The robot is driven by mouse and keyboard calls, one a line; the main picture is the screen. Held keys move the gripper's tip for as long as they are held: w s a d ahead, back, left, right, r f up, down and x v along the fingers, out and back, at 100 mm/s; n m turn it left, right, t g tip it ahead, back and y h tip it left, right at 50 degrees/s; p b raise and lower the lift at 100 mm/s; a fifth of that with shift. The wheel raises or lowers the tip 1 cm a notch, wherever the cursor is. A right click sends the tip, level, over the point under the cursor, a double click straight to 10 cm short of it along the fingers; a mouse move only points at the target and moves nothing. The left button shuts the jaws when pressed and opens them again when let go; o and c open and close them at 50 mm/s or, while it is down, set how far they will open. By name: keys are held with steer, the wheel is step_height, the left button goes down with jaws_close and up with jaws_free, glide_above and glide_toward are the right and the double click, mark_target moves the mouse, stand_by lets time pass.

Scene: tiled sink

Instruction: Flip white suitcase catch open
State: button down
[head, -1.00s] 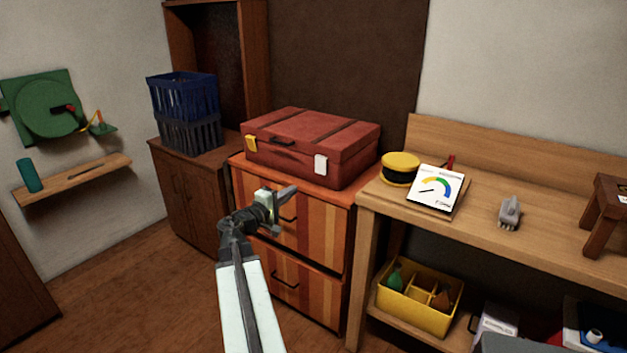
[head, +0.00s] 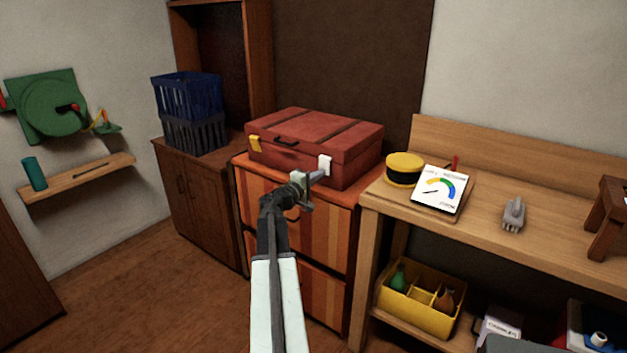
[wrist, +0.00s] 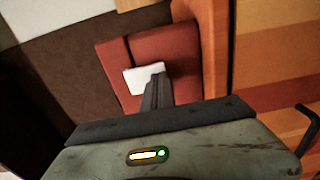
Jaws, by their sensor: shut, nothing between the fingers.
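A red suitcase (head: 345,140) lies closed on top of an orange and brown striped drawer cabinet. Its white catch (head: 325,165) is at the right end of the suitcase's front face. A yellow catch (head: 255,143) is at the left end, with a dark handle (head: 286,141) between. My gripper (head: 318,174) is shut and empty, its fingertips at the lower part of the white catch. In the wrist view the white catch (wrist: 140,77) shows just beyond the fingers (wrist: 155,92), which overlap its lower edge. I cannot tell whether they touch.
The striped drawer cabinet (head: 263,196) stands below, with drawer handles on its front. Blue and dark crates (head: 190,100) stand to the left.

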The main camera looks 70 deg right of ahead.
steer(key=shift+d+f, duration=0.1)
steer(key=shift+d, duration=0.1)
stand_by(0.3)
steer(key=f+b+v, duration=0.3)
steer(key=v, duration=1)
steer(key=shift+a, duration=0.3)
steer(key=shift+f, duration=0.1)
